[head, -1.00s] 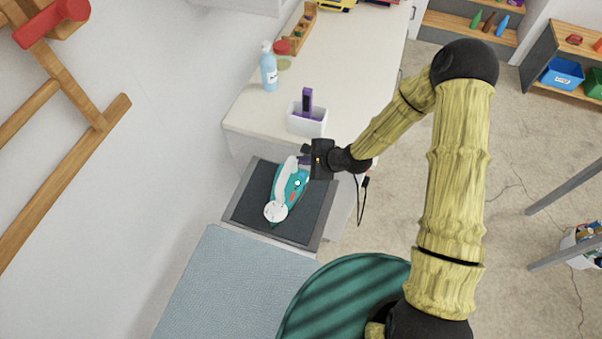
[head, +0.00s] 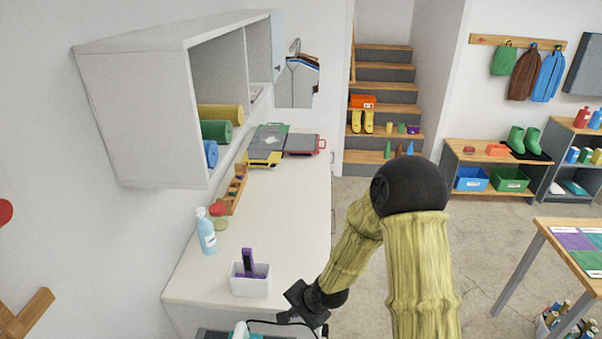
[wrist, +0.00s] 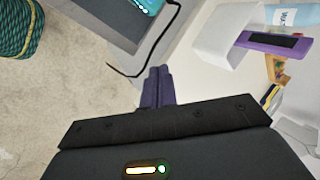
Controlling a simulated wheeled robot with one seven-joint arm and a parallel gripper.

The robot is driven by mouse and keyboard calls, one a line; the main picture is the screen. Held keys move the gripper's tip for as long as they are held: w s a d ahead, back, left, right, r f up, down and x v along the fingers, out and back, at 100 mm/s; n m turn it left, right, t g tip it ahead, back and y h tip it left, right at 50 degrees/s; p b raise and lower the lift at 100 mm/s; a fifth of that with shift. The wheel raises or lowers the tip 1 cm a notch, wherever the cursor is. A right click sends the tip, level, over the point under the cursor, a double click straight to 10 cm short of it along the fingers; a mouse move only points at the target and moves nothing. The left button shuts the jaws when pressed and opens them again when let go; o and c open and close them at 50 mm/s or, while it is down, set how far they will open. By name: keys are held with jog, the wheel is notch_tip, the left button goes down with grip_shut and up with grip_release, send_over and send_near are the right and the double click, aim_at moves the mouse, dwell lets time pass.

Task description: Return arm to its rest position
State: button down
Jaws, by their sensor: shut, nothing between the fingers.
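My arm (head: 425,270) is bent, with its dark elbow raised and its forearm reaching down to the left. The teal iron (head: 240,331) is mostly cut off at the bottom of the head view. Part of it shows in the wrist view (wrist: 150,5), on its grey pad, apart from the fingers.
A white box (head: 250,286) with a purple object stands at the counter's (head: 285,230) near end, close to my wrist. A blue bottle (head: 206,236) stands behind it. A dark cord (wrist: 150,50) runs near my fingers. Open floor (head: 490,225) lies to the right.

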jog(key=s+d+r+n+g+h, duration=0.1)
jog(key=s+d+r+n+h, duration=0.3)
jog(key=s+d+r+n, duration=0.4)
jog(key=s+d+r, duration=0.5)
jog(key=d+r, duration=0.2)
jog(key=d, duration=0.2)
jog(key=shift+r, duration=0.15)
jog(key=shift+a, duration=0.1)
